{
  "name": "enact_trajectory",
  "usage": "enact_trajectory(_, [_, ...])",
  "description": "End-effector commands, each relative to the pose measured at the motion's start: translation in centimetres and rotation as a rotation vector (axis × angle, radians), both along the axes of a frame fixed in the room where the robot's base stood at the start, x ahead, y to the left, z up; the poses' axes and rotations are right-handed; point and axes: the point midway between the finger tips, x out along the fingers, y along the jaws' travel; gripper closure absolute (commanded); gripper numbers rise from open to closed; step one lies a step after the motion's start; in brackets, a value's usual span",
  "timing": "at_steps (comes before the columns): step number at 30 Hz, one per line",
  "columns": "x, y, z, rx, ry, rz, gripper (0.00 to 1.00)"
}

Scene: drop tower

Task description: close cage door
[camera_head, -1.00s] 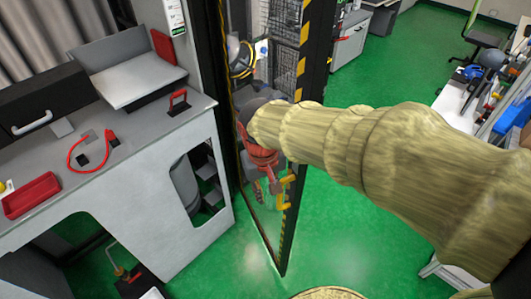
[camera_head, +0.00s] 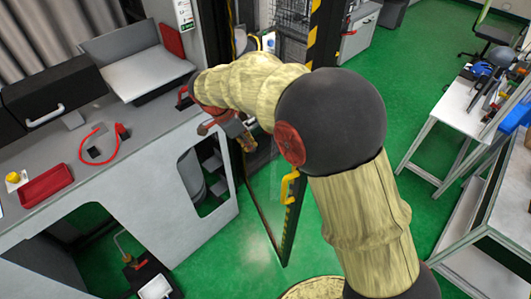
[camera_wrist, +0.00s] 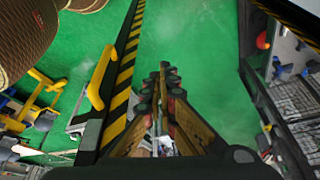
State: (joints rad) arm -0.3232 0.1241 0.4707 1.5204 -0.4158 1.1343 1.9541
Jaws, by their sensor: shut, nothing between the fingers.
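The cage door (camera_head: 268,212) is a clear panel in a dark frame with a yellow-and-black striped edge. It stands swung out into the room, its free edge towards me. Its yellow handle (camera_head: 289,186) sits on that edge and also shows in the wrist view (camera_wrist: 102,78). My gripper (camera_head: 246,139) is shut and empty, left of the free edge in the head view. In the wrist view my gripper (camera_wrist: 167,75) points down beside the striped edge (camera_wrist: 124,82), with the handle on the edge's other side. No touch with the door is visible. My arm hides the door's upper part.
A grey workbench (camera_head: 150,150) with a red tray (camera_head: 46,184) stands close left of the door. A white table (camera_head: 455,110) stands at the right. The green floor (camera_head: 225,255) is clear in front of the door and to its right.

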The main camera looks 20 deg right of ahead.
Motion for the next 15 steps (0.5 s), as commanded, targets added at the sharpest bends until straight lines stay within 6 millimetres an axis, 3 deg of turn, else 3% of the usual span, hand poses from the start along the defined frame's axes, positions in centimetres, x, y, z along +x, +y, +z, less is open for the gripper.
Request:
enact_trajectory(5, [0.0,-0.9,-2.0,0.0,0.003,-0.002,1.0])
enact_trajectory(15, [0.3,-3.3,-8.2,-0.001,0.004,-0.001,1.0])
